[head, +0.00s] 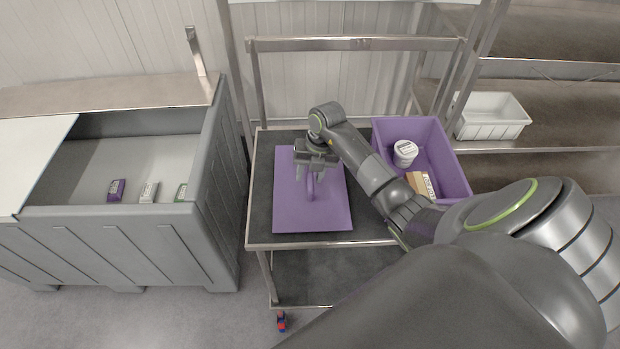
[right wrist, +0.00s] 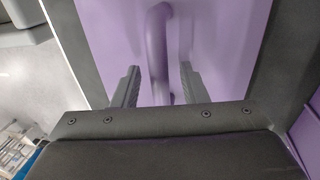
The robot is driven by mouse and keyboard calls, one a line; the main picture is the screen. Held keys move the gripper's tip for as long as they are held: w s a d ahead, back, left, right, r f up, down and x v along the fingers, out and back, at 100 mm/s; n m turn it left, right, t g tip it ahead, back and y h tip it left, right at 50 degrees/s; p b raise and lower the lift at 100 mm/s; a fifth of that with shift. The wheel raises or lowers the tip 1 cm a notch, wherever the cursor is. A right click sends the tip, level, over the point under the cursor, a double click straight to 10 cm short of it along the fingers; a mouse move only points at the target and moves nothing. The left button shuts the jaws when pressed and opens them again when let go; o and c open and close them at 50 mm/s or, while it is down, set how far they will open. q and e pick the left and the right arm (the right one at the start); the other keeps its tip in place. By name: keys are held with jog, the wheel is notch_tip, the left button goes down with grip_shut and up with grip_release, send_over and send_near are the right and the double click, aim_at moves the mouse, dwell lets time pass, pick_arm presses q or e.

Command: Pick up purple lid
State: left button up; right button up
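The purple lid (head: 310,211) lies flat on the left part of the dark cart top, with a raised purple handle (head: 311,186) at its middle. My right gripper (head: 310,177) is above the lid, pointing down at the handle. In the right wrist view the two fingers of my right gripper (right wrist: 158,88) are open, one on each side of the curved handle (right wrist: 158,50), with gaps showing between fingers and handle. The lid surface (right wrist: 215,35) fills much of that view. My left gripper does not show in the head view.
A purple bin (head: 447,160) holding a white tub (head: 405,152) and a small carton (head: 420,184) stands right of the lid on the cart (head: 262,190). A grey crate (head: 219,190) with small packages is at left. A white bin (head: 493,117) sits on a shelf at right.

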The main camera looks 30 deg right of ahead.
jog(key=shift+f, duration=0.15)
grip_shut()
notch_tip(320, 180, up, 10)
jog(key=b, duration=0.3)
jog(key=shift+f, duration=0.25)
jog(key=shift+r, duration=0.3)
